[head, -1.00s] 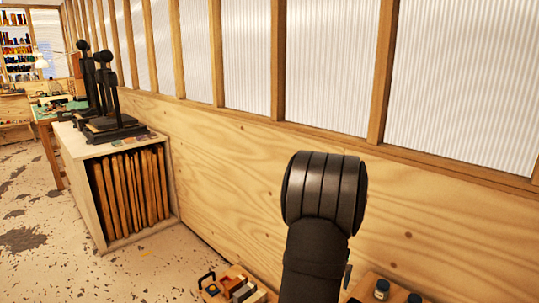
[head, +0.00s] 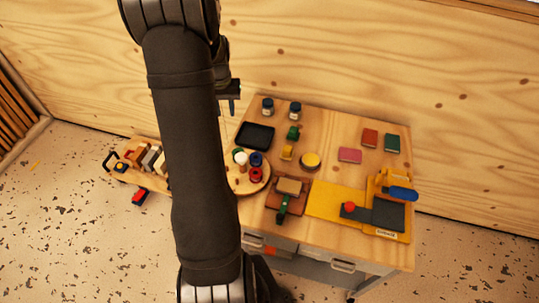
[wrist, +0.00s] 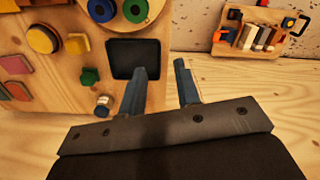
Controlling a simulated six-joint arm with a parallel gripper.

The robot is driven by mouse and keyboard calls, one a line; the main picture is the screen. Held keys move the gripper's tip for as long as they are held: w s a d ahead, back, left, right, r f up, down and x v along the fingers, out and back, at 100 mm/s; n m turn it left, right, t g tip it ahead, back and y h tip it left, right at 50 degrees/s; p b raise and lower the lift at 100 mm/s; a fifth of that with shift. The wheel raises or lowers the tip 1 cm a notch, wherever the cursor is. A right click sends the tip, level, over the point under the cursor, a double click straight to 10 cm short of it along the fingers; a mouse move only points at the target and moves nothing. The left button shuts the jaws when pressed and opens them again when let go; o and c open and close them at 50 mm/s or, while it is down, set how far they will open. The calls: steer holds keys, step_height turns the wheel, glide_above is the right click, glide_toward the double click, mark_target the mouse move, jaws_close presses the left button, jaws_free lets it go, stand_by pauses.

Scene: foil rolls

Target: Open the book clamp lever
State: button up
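A small brown clamp-like board (head: 273,193) with a tan block (head: 290,186) and a green lever (head: 282,208) sits near the front middle of the workbench in the head view; it looks like the book clamp, though no label confirms this. Whether its lever is open or shut is too small to tell. It is not clearly visible in the wrist view. My gripper (wrist: 161,68) is open and empty in the wrist view, its two fingers apart above the bench's back edge near a black tray (wrist: 134,57). In the head view my arm partly hides it.
The workbench (head: 340,125) also holds a turntable (head: 252,186) with colored rolls, jars, stamps, and a yellow press (head: 322,200) with a blue handle (head: 400,193) at right. A wooden tool caddy (head: 128,172) stands left. Plywood wall rises behind.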

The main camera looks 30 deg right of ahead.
steer(key=s+d+m, duration=0.1)
steer(key=s+d, duration=0.1)
steer(key=s+d+f+m, duration=0.1)
steer(key=s+d, duration=0.1)
steer(key=s+d+m, duration=0.1)
steer(key=s+d, duration=0.1)
steer(key=s, duration=0.1)
steer(key=shift+f+y, duration=0.3)
steer(key=shift+y, duration=0.1)
jaws_close()
steer(key=s+d+f+m+y, duration=0.1)
steer(key=s+m, duration=0.5)
steer(key=s, duration=0.9)
steer(key=s+d+f+m+t+y, duration=0.1)
steer(key=s+d+m, duration=0.4)
steer(key=s, duration=0.9)
steer(key=shift+s+d+f+m+y, duration=0.15)
steer(key=shift+s+f+m+y, duration=0.35)
steer(key=shift+f+m, duration=0.6)
steer(key=shift+w, duration=0.15)
